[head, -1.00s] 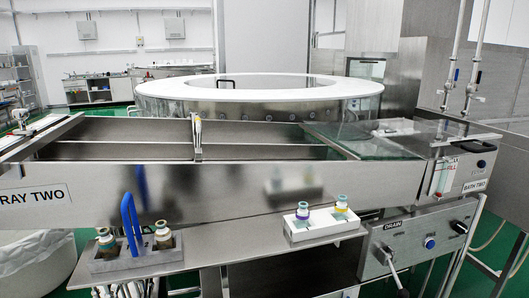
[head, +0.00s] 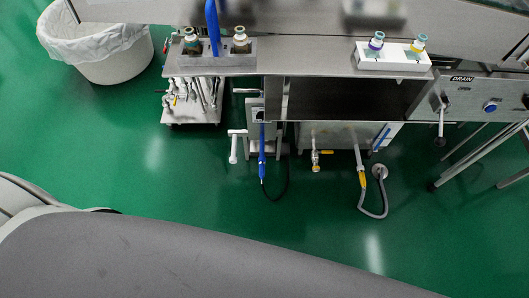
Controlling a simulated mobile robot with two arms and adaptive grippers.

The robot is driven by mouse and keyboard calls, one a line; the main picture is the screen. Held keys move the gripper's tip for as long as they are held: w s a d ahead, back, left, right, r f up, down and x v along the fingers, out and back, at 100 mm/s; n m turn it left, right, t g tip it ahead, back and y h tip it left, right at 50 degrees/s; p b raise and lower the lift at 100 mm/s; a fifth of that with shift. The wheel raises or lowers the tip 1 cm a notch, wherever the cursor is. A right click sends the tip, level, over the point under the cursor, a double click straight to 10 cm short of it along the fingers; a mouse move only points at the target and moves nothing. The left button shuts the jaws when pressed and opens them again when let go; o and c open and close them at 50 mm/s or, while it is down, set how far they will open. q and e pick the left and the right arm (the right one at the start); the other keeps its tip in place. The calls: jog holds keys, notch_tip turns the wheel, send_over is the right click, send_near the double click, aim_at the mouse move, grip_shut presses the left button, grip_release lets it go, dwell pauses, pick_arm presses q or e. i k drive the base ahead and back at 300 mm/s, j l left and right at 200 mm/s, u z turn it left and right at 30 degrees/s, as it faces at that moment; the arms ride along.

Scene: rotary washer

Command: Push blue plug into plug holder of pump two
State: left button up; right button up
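A slim upright blue part (head: 262,150) hangs in front of a white and grey unit below the bench, with a black cable curling from its lower end to the floor. I cannot tell whether it is the blue plug. A shorter slanted blue piece (head: 382,138) shows at the right of the lower metal box (head: 335,134). No part is readable as pump two or its plug holder, and no label for either can be read. Neither of my grippers is in view.
A tall blue handle (head: 212,30) stands in a metal holder with two bottles. A white block (head: 394,56) holds two vials. A grey hose (head: 371,211) loops on the floor. A lined white bin (head: 108,55) stands at left. Green floor (head: 150,160) is open in front.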

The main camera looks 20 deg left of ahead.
aim_at(262, 164)
jog(key=u, duration=0.9)
jog(key=j+z, duration=0.25)
jog(key=j, duration=0.8)
jog(key=j+z, duration=0.25)
jog(key=j, duration=0.8)
